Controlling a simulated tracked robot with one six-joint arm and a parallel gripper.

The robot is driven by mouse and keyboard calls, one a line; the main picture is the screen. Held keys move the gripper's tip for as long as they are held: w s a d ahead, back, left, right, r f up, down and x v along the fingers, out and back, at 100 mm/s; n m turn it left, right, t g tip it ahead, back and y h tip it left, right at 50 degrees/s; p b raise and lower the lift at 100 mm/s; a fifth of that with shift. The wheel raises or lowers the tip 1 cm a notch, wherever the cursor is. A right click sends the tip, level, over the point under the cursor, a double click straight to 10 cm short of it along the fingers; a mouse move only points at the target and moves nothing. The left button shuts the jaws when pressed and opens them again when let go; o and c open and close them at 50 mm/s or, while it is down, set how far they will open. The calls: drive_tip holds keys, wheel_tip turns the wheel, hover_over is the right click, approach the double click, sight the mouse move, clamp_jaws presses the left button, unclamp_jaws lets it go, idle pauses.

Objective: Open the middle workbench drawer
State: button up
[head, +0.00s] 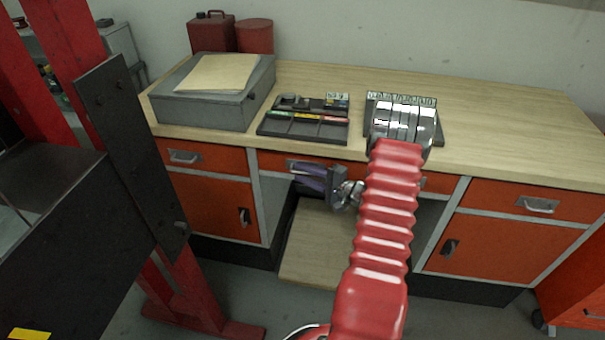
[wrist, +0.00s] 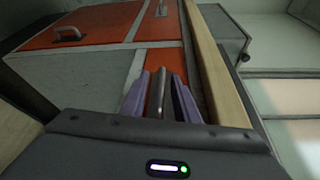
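The middle drawer (head: 436,183) has an orange front under the wooden worktop. It looks closed, and my arm covers much of it in the head view. In the wrist view its front (wrist: 160,57) lies just ahead of my gripper. My gripper (head: 298,174) is at the left part of this drawer front. Its two purple fingers (wrist: 160,76) are apart, one on each side of the metal bar handle (wrist: 156,95). Gaps show between the handle and the fingers, so the handle is between them but not clamped.
The left drawer (head: 204,158) and right drawer (head: 539,204) look closed. Below the middle drawer is an open knee space with a wooden board (head: 318,245). A grey case (head: 205,100), a tool tray (head: 305,120) and another tray (head: 438,130) stand on the worktop (head: 500,130). A red post stands left.

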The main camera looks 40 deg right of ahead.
drive_tip(key=shift+w+a, duration=0.1)
drive_tip(key=shift+w, duration=0.2)
drive_tip(key=shift+c, duration=0.4)
clamp_jaws()
drive_tip(key=shift+f, duration=0.15)
